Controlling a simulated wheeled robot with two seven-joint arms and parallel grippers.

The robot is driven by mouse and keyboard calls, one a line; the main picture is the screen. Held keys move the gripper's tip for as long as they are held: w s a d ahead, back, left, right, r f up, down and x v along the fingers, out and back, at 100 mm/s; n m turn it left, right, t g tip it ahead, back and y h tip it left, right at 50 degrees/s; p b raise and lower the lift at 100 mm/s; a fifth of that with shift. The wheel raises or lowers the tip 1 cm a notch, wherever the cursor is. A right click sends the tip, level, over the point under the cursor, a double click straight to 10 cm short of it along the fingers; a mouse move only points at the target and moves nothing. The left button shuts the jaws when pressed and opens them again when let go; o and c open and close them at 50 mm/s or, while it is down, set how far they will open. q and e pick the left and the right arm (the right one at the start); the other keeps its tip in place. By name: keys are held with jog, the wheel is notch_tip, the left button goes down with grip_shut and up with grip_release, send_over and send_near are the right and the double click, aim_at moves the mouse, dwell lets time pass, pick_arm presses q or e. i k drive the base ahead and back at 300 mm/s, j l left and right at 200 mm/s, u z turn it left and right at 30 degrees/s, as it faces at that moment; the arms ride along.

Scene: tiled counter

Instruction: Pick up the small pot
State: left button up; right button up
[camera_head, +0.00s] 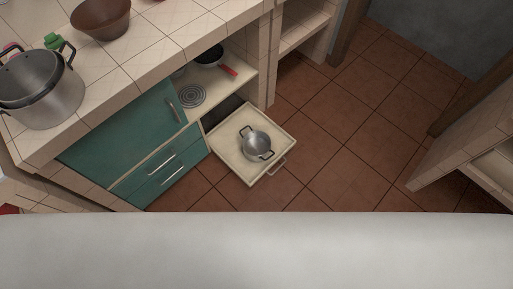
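The small pot (257,146) is a grey metal pot with two dark side handles. It stands in an open, pale pull-out drawer (225,140) under the counter, a little above the floor. The pot's inside cannot be made out clearly. Neither of my grippers shows in the head view. A large white surface fills the bottom of the picture.
Green cabinet doors (125,135) are beside the drawer. A red-handled pan (212,57) sits on a shelf. The tiled floor (340,150) right of the drawer is clear.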

aim_at(256, 143)
jog(key=i+l+u, duration=0.4)
jog(key=l, duration=0.4)
jog(key=i+l+u, duration=0.15)
jog(key=i+l, duration=0.2)
